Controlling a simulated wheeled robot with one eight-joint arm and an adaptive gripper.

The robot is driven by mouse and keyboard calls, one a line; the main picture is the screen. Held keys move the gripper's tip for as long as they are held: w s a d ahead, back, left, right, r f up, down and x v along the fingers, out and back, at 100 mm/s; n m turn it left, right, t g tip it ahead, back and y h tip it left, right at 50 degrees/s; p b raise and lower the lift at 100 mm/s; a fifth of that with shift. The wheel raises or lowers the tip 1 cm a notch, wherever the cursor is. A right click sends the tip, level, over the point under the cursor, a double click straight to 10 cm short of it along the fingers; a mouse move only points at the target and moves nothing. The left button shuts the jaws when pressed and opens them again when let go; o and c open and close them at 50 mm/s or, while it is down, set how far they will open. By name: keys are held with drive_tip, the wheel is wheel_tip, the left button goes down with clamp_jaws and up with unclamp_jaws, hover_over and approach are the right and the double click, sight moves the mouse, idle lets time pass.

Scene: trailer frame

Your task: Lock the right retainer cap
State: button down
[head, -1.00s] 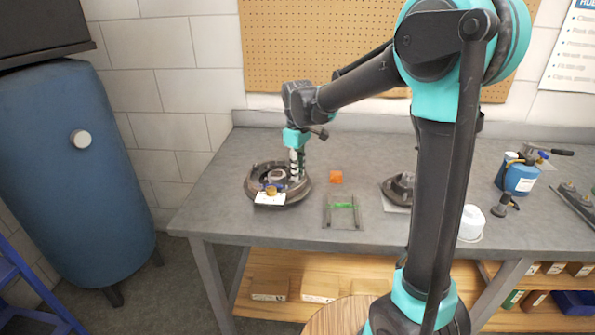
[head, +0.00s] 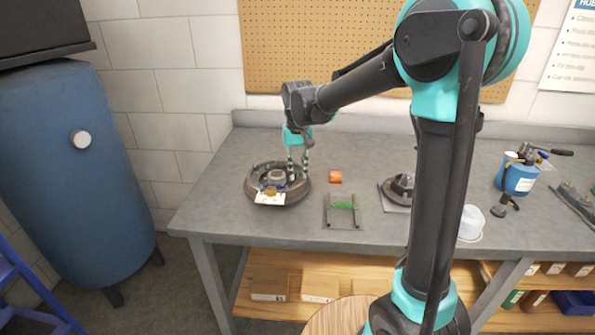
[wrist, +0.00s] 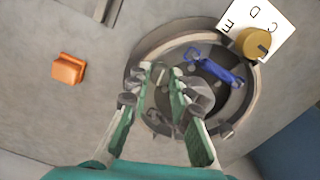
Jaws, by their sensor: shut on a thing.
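A round brown-grey brake assembly (head: 256,187) with a raised rim lies on the bench at left; it also fills the middle of the wrist view (wrist: 251,92). My gripper (head: 298,177) points down into the right side of this assembly, inside the rim. In the wrist view, the green fingers of my gripper (wrist: 162,72) reach in beside the grey hub (wrist: 199,92). They are shut on a small part, which I take to be the right retainer cap; it is mostly hidden at the fingertips. A blue part (wrist: 215,66) lies inside the ring.
A white lettered card (wrist: 284,22) with a brass knob (wrist: 250,43) sits at the ring's edge. An orange block (head: 336,177) and a tray with a green strip (head: 343,207) lie to the right. Farther right are a dark part on a plate (head: 400,188) and a blue canister (head: 520,178).

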sight(298, 174)
drive_tip(key=shift+m, duration=0.5)
drive_tip(key=c, duration=1.4)
unclamp_jaws()
drive_tip(key=shift+o, duration=0.2)
drive_tip(key=shift+r, duration=0.1)
wheel_tip(298, 174, up, 12)
